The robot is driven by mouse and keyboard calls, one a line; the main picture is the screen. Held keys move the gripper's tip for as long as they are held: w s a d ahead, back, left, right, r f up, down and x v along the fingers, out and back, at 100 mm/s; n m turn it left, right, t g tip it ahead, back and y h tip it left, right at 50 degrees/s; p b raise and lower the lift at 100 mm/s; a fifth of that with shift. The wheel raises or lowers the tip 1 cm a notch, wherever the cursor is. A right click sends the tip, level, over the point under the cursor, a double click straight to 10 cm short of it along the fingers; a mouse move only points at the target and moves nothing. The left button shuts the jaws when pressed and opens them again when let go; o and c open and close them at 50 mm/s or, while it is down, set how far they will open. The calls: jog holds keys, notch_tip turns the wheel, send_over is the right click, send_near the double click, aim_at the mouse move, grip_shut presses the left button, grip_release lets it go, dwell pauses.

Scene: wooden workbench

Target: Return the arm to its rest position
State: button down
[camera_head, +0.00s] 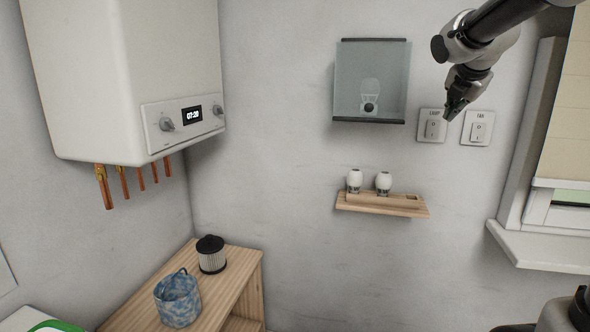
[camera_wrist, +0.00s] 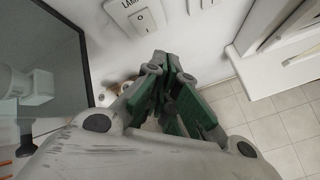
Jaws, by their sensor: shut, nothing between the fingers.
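My gripper (camera_head: 452,112) hangs at the upper right of the head view, pointing down, in front of the wall by the lamp switch (camera_head: 432,125). In the wrist view my gripper (camera_wrist: 163,62) shows its green-padded fingers closed together with nothing between them. My arm reaches in from the top right corner of the head view. The lamp switch (camera_wrist: 138,15) also shows at the top of the wrist view, left of the fingertips. I cannot tell the exact gap between the gripper and the wall.
A glass-fronted box (camera_head: 372,85) with a bulb inside hangs left of the gripper. A small shelf (camera_head: 385,209) with two bulbs is below. A fan switch (camera_head: 478,128) and window sill (camera_head: 540,247) are at right. A boiler (camera_head: 130,70) hangs left above a wooden bench (camera_head: 235,262).

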jog(key=s+a+f+m+g+y, duration=0.1)
jog(key=s+a+f+m, duration=0.1)
jog(key=s+f+m, duration=0.3)
jog(key=s+a+f+m+g+y, duration=0.1)
jog(key=s+f+m, duration=0.4)
jog(key=s+m, duration=0.6)
jog(key=s+a+f+m+g, duration=0.2)
jog(key=s+f+m, duration=0.3)
jog(key=s, duration=1.2)
jog(key=shift+a+m+g+y, duration=0.35)
jog(key=shift+a+m, duration=0.55)
jog(key=shift+m, duration=0.9)
